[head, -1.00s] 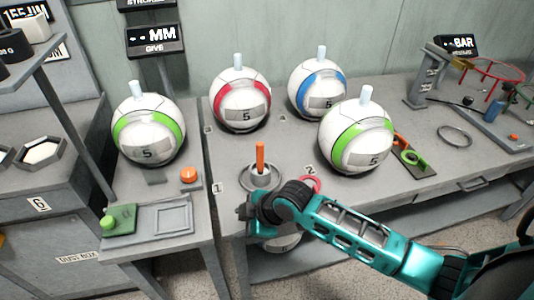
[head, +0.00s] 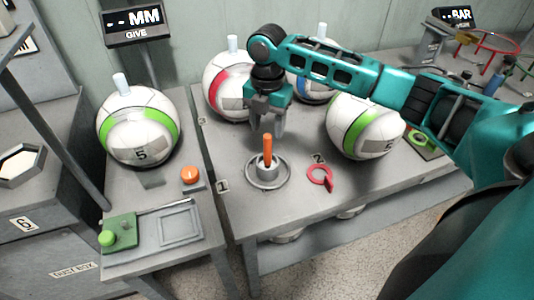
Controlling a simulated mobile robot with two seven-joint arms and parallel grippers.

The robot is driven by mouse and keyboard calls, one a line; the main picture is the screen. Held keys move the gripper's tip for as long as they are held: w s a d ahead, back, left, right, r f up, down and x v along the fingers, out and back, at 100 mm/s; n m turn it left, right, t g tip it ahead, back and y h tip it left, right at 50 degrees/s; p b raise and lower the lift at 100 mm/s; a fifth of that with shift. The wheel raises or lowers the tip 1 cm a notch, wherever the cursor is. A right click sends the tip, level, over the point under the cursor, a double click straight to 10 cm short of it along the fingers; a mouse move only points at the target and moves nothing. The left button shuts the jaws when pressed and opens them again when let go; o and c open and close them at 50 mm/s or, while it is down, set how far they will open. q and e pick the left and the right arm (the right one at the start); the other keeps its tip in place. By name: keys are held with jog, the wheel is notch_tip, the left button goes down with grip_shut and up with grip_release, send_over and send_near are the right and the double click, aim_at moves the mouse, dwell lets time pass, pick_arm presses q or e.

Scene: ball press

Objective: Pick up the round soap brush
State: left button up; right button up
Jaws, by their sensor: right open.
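The round soap brush seems to be the upright piece with an orange handle (head: 267,147). It stands in a small grey cup on a round grey dish (head: 280,182), near label 1 on the middle table. Its bristles are hidden in the cup. My right gripper (head: 267,124) is open and points down over the orange handle, with its fingertips just above the handle's top in the picture. Nothing is between its fingers. Whether it touches the handle I cannot tell, but a gap seems to show. My left gripper is out of view.
White balls with green (head: 137,127), red (head: 228,88) and blue (head: 309,88) bands stand around. Another green-banded ball (head: 362,127) is right of my gripper. The table front is clear.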

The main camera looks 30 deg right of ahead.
aim_at(268, 148)
notch_tip(268, 148, down, 8)
jog(key=shift+f+b, duration=0.15)
jog(key=shift+b, duration=0.3)
grip_shut()
dwell(0.4)
